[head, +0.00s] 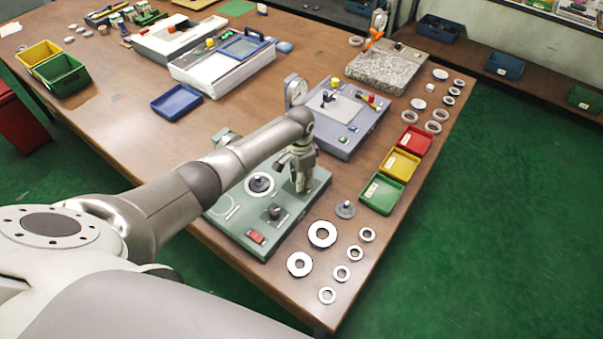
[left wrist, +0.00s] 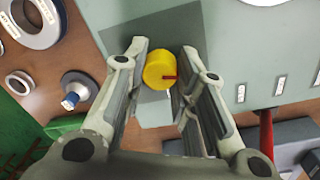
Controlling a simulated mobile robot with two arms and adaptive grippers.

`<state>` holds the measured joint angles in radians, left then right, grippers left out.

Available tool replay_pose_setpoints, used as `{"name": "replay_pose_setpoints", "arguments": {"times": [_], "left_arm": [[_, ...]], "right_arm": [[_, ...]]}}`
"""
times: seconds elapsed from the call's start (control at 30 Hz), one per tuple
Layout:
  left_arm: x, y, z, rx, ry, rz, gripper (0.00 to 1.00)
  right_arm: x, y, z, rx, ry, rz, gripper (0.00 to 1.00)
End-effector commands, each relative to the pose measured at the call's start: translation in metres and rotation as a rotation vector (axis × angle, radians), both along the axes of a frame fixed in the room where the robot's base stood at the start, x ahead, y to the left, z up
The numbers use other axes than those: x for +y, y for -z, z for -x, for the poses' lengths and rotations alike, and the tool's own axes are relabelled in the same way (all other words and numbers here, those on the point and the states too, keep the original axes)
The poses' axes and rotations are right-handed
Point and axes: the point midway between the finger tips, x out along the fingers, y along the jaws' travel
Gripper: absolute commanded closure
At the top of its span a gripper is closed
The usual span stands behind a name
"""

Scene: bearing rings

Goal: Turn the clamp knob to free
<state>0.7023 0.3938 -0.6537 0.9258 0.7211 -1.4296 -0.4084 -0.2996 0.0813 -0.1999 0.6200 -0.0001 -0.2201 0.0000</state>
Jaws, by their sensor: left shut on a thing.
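The clamp knob (left wrist: 158,70) is a yellow round cap with a short red mark on its side. In the left wrist view it sits above a grey block between the two fingers of my left gripper (left wrist: 164,50). The gripper is shut on it, with one finger on each side. In the head view my left gripper (head: 303,184) reaches down over the right side of the green-grey test device (head: 232,228), and the knob is hidden there. My right gripper is not in view.
Loose bearing rings (head: 322,234) and a flanged part (head: 345,209) lie near the table's right edge. Green, yellow and red trays (head: 383,193) stand beyond.

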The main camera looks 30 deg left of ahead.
Motion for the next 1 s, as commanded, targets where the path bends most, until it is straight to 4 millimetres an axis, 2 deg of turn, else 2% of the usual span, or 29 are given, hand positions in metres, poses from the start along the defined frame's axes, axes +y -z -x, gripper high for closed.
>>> {"name": "replay_pose_setpoints", "arguments": {"times": [0.1, 0.43, 1.0], "left_arm": [[0.000, -0.004, 0.000, -0.001, -0.090, -0.001, 0.98], [0.001, -0.002, -0.001, -0.003, -0.259, -0.001, 0.98], [0.001, -0.001, -0.001, -0.003, -0.309, -0.001, 0.98]], "right_arm": [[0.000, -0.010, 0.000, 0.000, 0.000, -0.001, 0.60], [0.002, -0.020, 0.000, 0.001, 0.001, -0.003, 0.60], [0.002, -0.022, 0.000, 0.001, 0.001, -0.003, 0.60]]}}
